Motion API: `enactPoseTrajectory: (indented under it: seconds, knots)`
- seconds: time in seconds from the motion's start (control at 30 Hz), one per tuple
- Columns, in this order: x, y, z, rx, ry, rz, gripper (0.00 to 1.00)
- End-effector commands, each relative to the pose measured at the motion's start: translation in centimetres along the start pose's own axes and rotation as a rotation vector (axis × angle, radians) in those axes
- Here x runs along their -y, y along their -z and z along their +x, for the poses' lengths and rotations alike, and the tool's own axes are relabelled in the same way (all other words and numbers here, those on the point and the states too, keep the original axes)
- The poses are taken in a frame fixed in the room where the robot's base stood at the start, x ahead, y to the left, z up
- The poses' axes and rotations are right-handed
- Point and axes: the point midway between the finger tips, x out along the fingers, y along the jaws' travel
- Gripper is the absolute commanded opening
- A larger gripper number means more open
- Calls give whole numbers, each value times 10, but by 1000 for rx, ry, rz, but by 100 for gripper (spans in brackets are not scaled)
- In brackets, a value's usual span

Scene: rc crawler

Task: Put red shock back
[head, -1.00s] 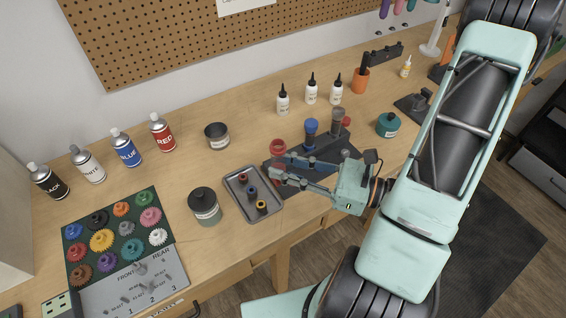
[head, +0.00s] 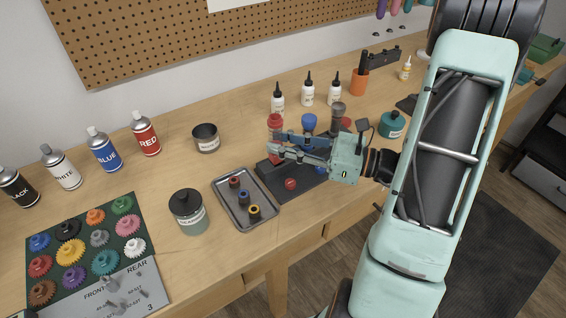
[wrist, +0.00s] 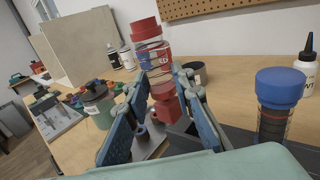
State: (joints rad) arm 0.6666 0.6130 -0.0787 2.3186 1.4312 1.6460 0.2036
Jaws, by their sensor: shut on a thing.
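The red shock (head: 275,122) is upright between the fingers of my gripper (head: 277,146), which is shut on it. In the wrist view its red cap (wrist: 145,32) rises above the fingers and its red lower part shows between them. It appears raised above the dark shock stand (head: 268,183); its lower end is partly hidden by the fingers in the head view. A red disc (head: 291,184) shows on the stand's front. The blue shock (head: 309,122) and a grey shock (head: 338,112) stand to the right, behind my gripper. The blue one is also at right in the wrist view (wrist: 280,90).
A metal tray (head: 222,208) with small parts lies left of the stand, with a dark-lidded jar (head: 188,212) beside it. White bottles (head: 307,90) and an orange cup (head: 359,82) stand behind. A teal jar (head: 393,124) is at right.

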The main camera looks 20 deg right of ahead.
Motion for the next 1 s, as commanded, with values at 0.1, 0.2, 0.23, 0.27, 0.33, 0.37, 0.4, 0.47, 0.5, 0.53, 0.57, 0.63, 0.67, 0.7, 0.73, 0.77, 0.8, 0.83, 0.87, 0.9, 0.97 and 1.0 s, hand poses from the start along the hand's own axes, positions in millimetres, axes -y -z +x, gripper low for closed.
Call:
enactPoseTrajectory:
  seconds: [0.1,0.2,0.23,0.27,0.33,0.37,0.4,0.47,0.5,0.53,0.57,0.63,0.67,0.7,0.73,0.77,0.8,0.83,0.87,0.9,0.97,1.0]
  knots:
    - [14,24,5,1,-3,-1,0]
    - [22,32,7,1,-1,-2,0]
    - [23,33,8,1,-1,-2,0]
    - [24,34,8,1,-1,-2,0]
    - [26,35,8,1,-1,-2,0]
    - [27,36,8,1,-1,-1,0]
    - [28,37,9,1,-1,-1,0]
    - [31,42,10,1,-1,0,0]
    - [33,46,11,1,-1,0,0]
    - [35,50,11,1,-2,-1,0]
    - [34,54,11,1,-1,0,0]
    - [34,63,11,1,-1,0,0]
    - [34,67,11,1,-1,0,0]
    - [34,71,11,1,-1,-1,0]
    - [34,73,11,1,-1,-1,0]
    - [34,75,11,1,-1,-1,0]
    - [34,75,11,1,-1,-1,0]
    - [34,75,11,1,-1,-2,0]
    - [34,74,11,1,0,-2,0]
    - [34,74,11,1,0,-2,0]
    - [34,73,11,1,0,-2,0]
    - [34,73,11,1,0,-2,0]
